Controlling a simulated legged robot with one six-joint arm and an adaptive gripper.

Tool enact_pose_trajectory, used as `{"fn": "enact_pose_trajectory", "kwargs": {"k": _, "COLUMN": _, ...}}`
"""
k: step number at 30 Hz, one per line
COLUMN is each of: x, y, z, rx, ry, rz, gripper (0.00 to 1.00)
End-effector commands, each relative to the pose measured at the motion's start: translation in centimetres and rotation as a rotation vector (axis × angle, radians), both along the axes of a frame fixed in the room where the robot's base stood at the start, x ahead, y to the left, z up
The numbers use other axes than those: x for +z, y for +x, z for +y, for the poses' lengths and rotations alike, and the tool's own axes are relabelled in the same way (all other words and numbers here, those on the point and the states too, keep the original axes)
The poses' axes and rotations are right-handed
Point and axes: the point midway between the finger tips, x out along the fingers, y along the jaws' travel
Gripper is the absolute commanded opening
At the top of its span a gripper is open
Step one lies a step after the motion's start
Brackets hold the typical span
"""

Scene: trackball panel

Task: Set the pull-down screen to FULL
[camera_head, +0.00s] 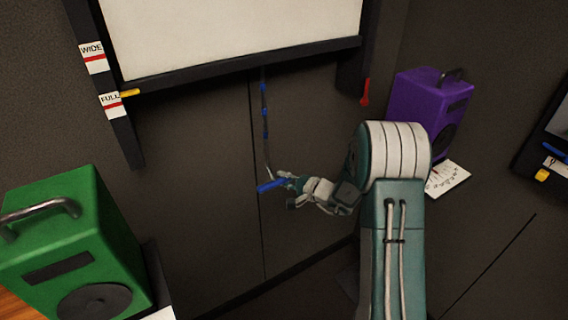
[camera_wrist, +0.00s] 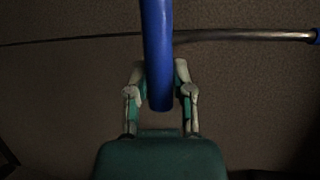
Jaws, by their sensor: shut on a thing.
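The pull-down screen (camera_head: 230,35) is a pale sheet with a dark bottom bar (camera_head: 240,65). A yellow pointer (camera_head: 130,93) at the bar's left end is level with the FULL label (camera_head: 111,101). The WIDE label (camera_head: 93,52) is higher on the same dark side strip. A cord with blue sections (camera_head: 264,110) hangs from the bar to a blue handle (camera_head: 271,186). My gripper (camera_head: 283,181) is shut on this blue handle, which also shows between the fingers in the wrist view (camera_wrist: 158,60).
A green speaker (camera_head: 75,245) stands at the lower left. A purple speaker (camera_head: 425,110) and a paper sheet (camera_head: 449,178) are to the right of my arm. A red tag (camera_head: 366,92) hangs at the right of the screen. The wall below the bar is bare.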

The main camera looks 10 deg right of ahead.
Motion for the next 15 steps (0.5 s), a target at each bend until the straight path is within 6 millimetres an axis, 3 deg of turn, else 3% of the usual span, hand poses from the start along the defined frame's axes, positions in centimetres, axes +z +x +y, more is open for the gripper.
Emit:
{"fn": "enact_pose_trajectory", "kwargs": {"k": 5, "x": -1.5, "y": 0.0, "z": 0.0, "rx": 0.001, "ry": 0.000, "rz": 0.002, "gripper": 0.00}}
{"fn": "enact_pose_trajectory", "kwargs": {"k": 15, "x": -1.7, "y": 0.0, "z": 0.0, "rx": 0.001, "ry": 0.000, "rz": 0.001, "gripper": 0.00}}
